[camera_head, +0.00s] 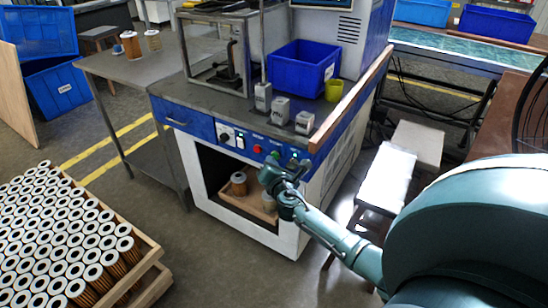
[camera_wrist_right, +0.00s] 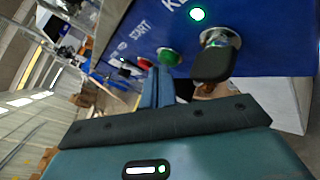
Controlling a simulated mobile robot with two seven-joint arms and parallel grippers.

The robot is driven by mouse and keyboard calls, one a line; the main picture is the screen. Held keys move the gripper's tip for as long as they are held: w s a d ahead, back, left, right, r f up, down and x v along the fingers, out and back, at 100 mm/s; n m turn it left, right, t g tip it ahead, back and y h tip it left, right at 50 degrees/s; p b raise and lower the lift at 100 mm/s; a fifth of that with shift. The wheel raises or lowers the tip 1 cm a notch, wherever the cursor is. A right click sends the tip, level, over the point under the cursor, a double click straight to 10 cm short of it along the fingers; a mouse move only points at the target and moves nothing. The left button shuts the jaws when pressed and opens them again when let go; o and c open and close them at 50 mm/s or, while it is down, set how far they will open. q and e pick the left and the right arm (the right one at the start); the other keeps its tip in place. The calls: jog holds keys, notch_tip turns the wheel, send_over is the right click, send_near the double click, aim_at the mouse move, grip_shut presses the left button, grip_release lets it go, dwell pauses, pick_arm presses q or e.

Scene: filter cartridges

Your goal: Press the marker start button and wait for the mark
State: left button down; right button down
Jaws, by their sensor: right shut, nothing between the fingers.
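My right gripper (camera_head: 283,172) is shut and empty in front of the blue control panel (camera_head: 215,133) of the marker bench. In the right wrist view its closed fingertips (camera_wrist_right: 160,72) point at the green button (camera_wrist_right: 167,57) beside the label START. The tips are very close to this button; I cannot tell whether they touch it. A red button (camera_wrist_right: 124,63) lies to its left. A black key switch (camera_wrist_right: 212,62) lies to its right, with a lit green lamp (camera_wrist_right: 197,14) above. In the head view a cartridge (camera_head: 239,183) stands in the opening under the panel. My left gripper is not in view.
A wooden tray (camera_head: 226,193) lies in the opening. On the bench top are a blue bin (camera_head: 300,68), a yellow-green cup (camera_head: 334,90) and several small grey blocks (camera_head: 280,110). A crate of many cartridges (camera_head: 150,262) stands at the lower left. A white-topped stool (camera_head: 386,178) stands right of the bench.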

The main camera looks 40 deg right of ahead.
jog(key=shift+d, duration=0.2)
dwell(0.3)
jog(key=shift+a, duration=0.1)
jog(key=shift+s+a, duration=0.3)
jog(key=shift+a, duration=0.35)
jog(key=shift+a, duration=0.1)
jog(key=shift+s+a+p, duration=0.2)
jog(key=shift+s+a, duration=0.1)
jog(key=shift+a, duration=0.45)
jog(key=shift+s+a+p, duration=0.15)
jog(key=shift+s+a, duration=0.2)
jog(key=shift+a, duration=0.35)
jog(key=shift+s+a+p, duration=0.2)
jog(key=shift+s+a, duration=0.1)
jog(key=shift+a, duration=0.45)
